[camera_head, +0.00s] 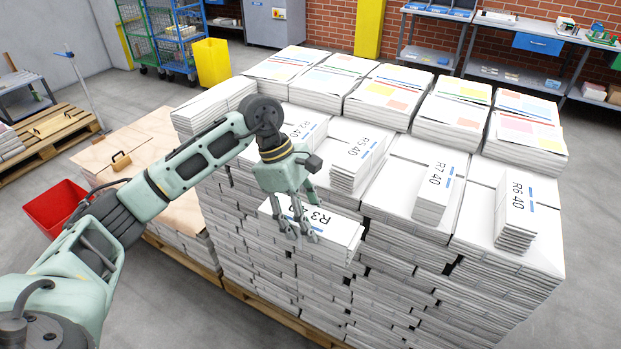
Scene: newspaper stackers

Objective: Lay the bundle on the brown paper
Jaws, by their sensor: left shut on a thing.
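My left gripper (300,234) reaches down from the left onto a white paper bundle marked R3 40 (338,232), at the front left of the large stack. It is shut on this bundle, and its fingers hide part of the label. I cannot tell whether the bundle still touches the stack below it. No sheet is clearly brown paper. My right gripper is out of view.
The large pallet stack (400,275) fills the middle and right. Bundles marked R5 40 (358,160), R7 40 (435,192) and R6 40 (516,215) lie on it. A red bin (58,208) stands at the left, and a yellow bin (212,62) behind.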

